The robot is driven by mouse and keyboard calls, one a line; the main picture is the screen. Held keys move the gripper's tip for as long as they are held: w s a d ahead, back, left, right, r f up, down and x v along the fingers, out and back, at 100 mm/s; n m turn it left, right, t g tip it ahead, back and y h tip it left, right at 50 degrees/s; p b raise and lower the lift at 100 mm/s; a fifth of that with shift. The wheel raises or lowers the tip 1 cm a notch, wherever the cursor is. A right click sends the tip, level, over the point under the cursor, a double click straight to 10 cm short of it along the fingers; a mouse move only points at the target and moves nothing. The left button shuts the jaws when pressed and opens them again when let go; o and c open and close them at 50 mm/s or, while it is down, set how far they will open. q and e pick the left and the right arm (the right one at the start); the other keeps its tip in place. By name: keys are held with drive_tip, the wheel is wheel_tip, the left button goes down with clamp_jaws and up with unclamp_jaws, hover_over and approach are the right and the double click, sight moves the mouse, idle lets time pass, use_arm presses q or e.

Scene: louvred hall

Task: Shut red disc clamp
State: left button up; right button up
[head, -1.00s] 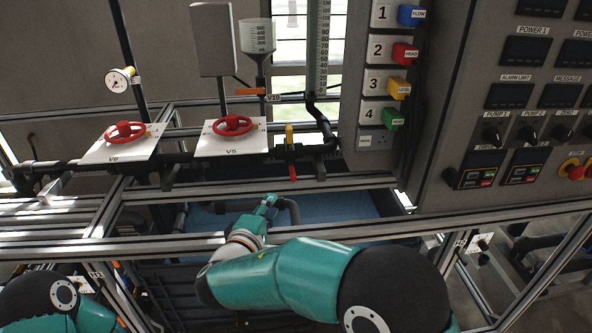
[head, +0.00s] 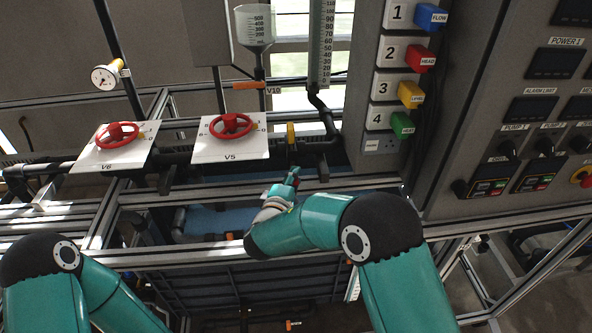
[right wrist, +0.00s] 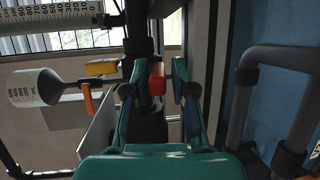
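The red clamp handle (right wrist: 157,78) shows in the right wrist view as a short red block on the dark pipe fitting. My right gripper (right wrist: 158,92) is open, with one finger on each side of the red handle. A gap shows between the handle and the right-hand finger; the left-hand finger is close to it, and I cannot tell if it touches. In the head view my right gripper (head: 291,178) is just below the pipe and hides most of the red handle. My left gripper is out of view; only my left arm shows.
A yellow handle (head: 291,135) sits on the pipe just above my right gripper. Red handwheels V5 (head: 231,124) and V6 (head: 117,134) stand to the left. The control cabinet (head: 440,150) is close on the right. A frame rail (head: 220,199) runs near my right wrist.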

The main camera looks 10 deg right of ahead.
drive_tip(key=shift+d, duration=0.15)
clamp_jaws()
